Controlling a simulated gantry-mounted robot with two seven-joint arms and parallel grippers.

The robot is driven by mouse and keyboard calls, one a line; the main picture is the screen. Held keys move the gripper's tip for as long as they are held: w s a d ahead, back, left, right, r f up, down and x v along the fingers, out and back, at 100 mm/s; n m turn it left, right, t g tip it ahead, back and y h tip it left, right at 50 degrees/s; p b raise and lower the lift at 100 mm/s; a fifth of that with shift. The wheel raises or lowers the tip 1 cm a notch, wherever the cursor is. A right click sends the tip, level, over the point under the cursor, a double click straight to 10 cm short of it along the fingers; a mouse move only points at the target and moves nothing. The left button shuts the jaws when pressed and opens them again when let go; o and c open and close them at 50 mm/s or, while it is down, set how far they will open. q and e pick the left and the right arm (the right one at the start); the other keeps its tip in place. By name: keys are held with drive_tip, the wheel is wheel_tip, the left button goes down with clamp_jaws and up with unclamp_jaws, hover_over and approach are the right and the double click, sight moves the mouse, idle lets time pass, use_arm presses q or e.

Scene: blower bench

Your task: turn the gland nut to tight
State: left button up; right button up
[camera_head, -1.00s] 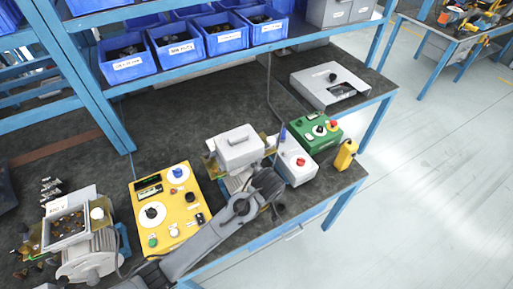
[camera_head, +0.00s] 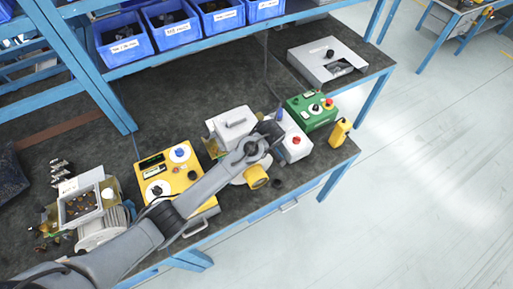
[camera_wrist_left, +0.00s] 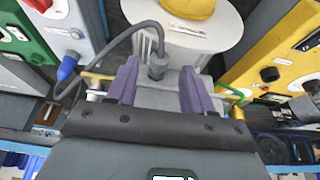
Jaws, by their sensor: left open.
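The gland nut (camera_wrist_left: 157,66) is a dark grey ribbed piece with a grey cable coming out of it. In the left wrist view it is between the two purple fingertips of my left gripper (camera_wrist_left: 160,72), nearer the left finger. The gripper is open, with a gap visible on the right side of the nut. Contact with the left finger cannot be told. Beyond it is the blower's white round drum (camera_wrist_left: 215,38) with a yellow cap (camera_wrist_left: 188,8). In the head view my arm hides the nut; the blower's grey box (camera_head: 233,126) shows behind it. My right gripper is not in view.
A yellow control box (camera_head: 152,170) stands left of the blower, and a white box with a red button (camera_head: 295,142) and a green box (camera_head: 312,112) stand right. The cable loops beside a blue plug (camera_wrist_left: 68,67). The bench behind is clear below the blue bins (camera_head: 173,37).

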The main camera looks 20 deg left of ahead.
use_arm(q)
drive_tip(key=shift+x, duration=1.25)
clamp_jaws()
drive_tip(key=shift+r, duration=0.1)
